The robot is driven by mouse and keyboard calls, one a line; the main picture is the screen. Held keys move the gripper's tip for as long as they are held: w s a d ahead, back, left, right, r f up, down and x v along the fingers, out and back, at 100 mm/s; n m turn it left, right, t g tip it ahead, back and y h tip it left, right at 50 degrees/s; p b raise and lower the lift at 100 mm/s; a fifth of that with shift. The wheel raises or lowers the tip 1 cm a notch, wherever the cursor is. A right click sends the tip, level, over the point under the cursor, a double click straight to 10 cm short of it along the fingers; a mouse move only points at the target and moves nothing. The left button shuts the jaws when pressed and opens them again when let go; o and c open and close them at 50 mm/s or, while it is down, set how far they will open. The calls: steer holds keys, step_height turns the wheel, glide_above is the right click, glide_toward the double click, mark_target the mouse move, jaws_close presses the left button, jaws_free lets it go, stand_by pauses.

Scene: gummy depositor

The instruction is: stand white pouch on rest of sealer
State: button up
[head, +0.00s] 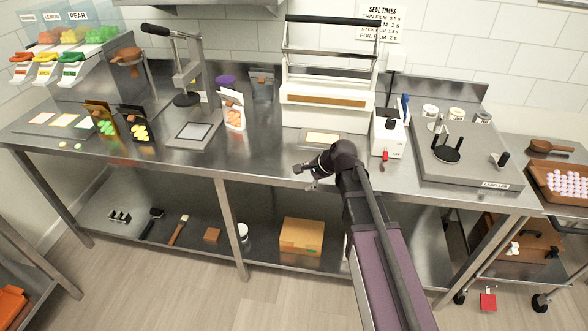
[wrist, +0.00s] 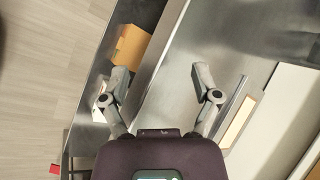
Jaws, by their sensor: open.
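The white pouch (head: 232,110) stands upright on the steel counter, left of the sealer, with orange gummies showing in its front. The sealer (head: 326,90) is a white machine with a dark raised handle at the back of the counter. A low rest with a pale yellow pad (head: 322,138) lies in front of it; its edge shows in the wrist view (wrist: 236,122). My gripper (head: 305,176) is in front of the rest, over the counter's front edge, right of the pouch and apart from it. In the wrist view my gripper (wrist: 155,82) is open and empty.
A black pouch (head: 134,124) and a brown pouch (head: 101,118) stand to the left. A scale-like plate (head: 193,131) lies beside the white pouch. The labeller (head: 466,165) and a white box with a red lever (head: 388,138) are on the right. A cardboard box (head: 301,236) sits on the lower shelf.

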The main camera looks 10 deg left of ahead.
steer(key=s+d+f+n+g+h, duration=0.1)
steer(key=s+d+f+n+h, duration=0.1)
steer(key=s+d+n, duration=0.3)
steer(key=s+d+f+n+g+h, duration=0.1)
steer(key=s+d+n+h, duration=0.3)
steer(key=s+d, duration=0.7)
steer(key=d+n+g, duration=0.1)
steer(key=d+n, duration=0.1)
steer(key=d, duration=0.2)
steer(key=shift+s+d+f+h, duration=0.2)
steer(key=shift+d+f+h, duration=0.1)
steer(key=shift+d+f, duration=0.05)
steer(key=c, duration=0.3)
